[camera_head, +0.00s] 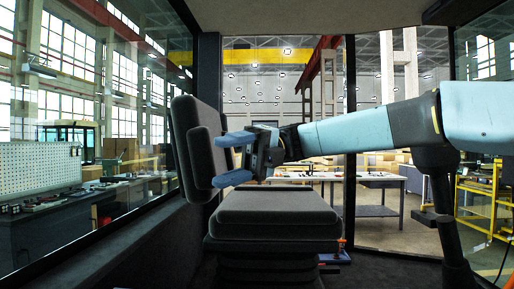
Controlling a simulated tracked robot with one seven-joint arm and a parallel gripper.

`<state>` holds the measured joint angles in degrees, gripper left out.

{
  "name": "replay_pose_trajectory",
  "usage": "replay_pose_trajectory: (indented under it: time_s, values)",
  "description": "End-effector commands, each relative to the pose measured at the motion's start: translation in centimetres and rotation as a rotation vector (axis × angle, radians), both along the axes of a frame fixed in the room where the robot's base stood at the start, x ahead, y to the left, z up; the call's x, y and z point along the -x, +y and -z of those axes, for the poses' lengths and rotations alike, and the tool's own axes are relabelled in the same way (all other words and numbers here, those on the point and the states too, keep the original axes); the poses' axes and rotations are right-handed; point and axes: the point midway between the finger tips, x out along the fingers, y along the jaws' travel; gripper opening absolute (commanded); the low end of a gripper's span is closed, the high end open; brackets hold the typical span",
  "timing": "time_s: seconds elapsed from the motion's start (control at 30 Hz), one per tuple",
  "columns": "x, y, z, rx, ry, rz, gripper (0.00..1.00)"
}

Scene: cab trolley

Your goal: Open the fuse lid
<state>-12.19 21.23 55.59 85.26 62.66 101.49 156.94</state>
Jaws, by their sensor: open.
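My gripper (220,161) is at the end of my pale blue arm, which reaches in from the right. Its two blue fingers are spread apart, one above the other, and point left. They are empty as far as I can see. In the picture they overlap the dark seat backrest (186,130), just above the seat cushion (275,205); I cannot tell whether they touch it. I cannot make out a fuse lid in this view.
The seat stands in the middle of the cab. A glass side wall (110,130) runs along the left. A small blue and red object (338,254) is low at the right of the seat. Outside are a worktable (378,184) and a yellow frame (478,200).

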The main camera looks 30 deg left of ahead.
Motion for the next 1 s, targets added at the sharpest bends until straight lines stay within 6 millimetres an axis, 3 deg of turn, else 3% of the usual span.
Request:
replay_pose_trajectory:
  time_s: [1.0]
  values:
    - [-5.6, 0.6, -1.0, -0.001, -0.001, 0.001, 0.6]
